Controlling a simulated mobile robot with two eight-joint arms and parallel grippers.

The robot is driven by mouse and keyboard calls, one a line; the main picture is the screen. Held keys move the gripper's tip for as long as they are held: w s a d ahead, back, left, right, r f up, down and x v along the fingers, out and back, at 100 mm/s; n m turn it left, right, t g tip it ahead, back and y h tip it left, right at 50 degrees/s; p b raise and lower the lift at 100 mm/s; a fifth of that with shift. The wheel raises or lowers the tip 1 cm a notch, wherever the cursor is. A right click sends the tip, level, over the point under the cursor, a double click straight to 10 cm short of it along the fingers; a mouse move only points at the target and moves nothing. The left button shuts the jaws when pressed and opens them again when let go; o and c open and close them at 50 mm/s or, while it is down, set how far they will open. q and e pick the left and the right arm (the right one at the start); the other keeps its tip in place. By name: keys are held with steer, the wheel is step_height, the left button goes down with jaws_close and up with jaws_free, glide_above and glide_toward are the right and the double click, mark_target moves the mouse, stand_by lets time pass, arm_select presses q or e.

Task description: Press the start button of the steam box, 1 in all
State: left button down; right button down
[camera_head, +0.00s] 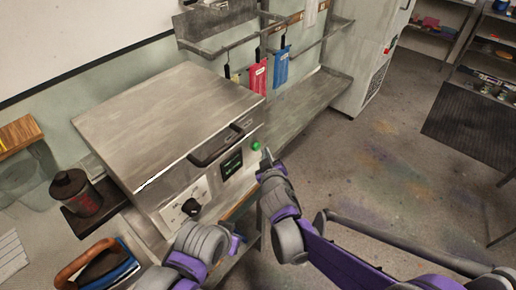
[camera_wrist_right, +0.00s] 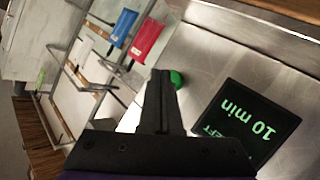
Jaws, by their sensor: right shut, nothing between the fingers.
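The steam box (camera_head: 165,105) is a large metal box with a black handle, a dark display (camera_head: 231,164) and a dial on its front. Its start button (camera_head: 256,145) is round and green, at the front's right end. My right gripper (camera_head: 267,157) is shut and empty, its tips just below and right of the button. In the right wrist view, the closed fingers (camera_wrist_right: 159,85) partly cover the green button (camera_wrist_right: 177,79); I cannot tell if they touch it. The display (camera_wrist_right: 243,122) reads "10 min". My left arm shows at the bottom, without visible fingers.
Blue (camera_head: 282,66) and red (camera_head: 259,78) tags hang from a rail behind the box. A dark jar (camera_head: 75,195) stands on a small shelf to its left. A metal bench (camera_head: 312,107) runs behind. Open floor (camera_head: 400,170) lies to the right.

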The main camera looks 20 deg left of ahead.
steer(key=d, duration=0.1)
steer(key=s+d+b, duration=0.1)
steer(key=d, duration=0.1)
steer(key=d+b, duration=0.1)
steer(key=shift+s+d, duration=0.35)
stand_by(0.9)
steer(key=s+d+m+g+h, duration=0.1)
steer(key=s+d+m+h, duration=0.2)
steer(key=d, duration=0.7)
steer(key=s+d+m+g+h, duration=0.2)
steer(key=s+d, duration=0.2)
steer(key=d, duration=0.5)
steer(key=s+d+f+m+g, duration=0.2)
steer(key=s+d, duration=0.4)
steer(key=s, duration=0.3)
steer(key=s+d+f+m+g+h+p, duration=0.1)
steer(key=s+d+f+m+g, duration=0.1)
steer(key=s+d, duration=0.3)
steer(key=s+f+m, duration=0.1)
steer(key=s, duration=0.3)
steer(key=shift+s+d+m+g+h, duration=0.2)
steer(key=shift+d+m+g+h, duration=0.1)
steer(key=shift+d+m, duration=0.1)
